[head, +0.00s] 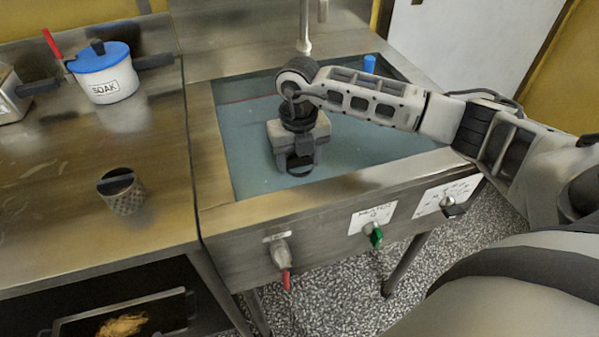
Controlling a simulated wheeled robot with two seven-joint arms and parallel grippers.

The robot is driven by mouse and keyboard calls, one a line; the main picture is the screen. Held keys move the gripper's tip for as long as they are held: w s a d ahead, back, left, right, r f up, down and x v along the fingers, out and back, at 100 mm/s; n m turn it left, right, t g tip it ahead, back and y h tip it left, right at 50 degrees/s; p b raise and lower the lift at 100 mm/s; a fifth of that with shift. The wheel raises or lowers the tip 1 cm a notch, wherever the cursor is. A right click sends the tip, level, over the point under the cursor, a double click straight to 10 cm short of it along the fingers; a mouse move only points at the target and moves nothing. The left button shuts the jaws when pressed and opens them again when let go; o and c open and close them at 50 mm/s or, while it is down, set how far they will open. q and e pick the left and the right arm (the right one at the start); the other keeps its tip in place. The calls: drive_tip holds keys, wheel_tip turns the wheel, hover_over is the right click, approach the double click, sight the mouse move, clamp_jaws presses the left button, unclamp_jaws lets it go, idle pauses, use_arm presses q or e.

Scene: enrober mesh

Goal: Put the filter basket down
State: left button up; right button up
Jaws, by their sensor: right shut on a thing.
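My right gripper (299,165) reaches down over the sink (230,187) of blue-green water and is shut. A small dark part shows at its fingertips; the rest of what it holds is hidden by the gripper, so I cannot tell whether it is the filter basket. A small perforated metal cup like a filter basket (127,203) stands upright on the left counter, with a dark bar across its mouth. It is well apart from my right gripper. My left gripper is not in view.
A white pot marked SOAK (108,87) with a blue lid stands at the back of the steel counter (60,205). A tap (304,30) rises behind the sink, and a blue cylinder (370,63) stands at its back right. Valves with red (286,280) and green (376,237) handles line the front.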

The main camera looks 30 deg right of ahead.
sight(299, 165)
drive_tip(key=shift+f, duration=1.9)
drive_tip(key=shift+f, duration=0.2)
drive_tip(key=o, duration=1)
drive_tip(key=shift+r, duration=0.15)
wheel_tip(299, 165, up, 12)
drive_tip(key=shift+r, duration=0.1)
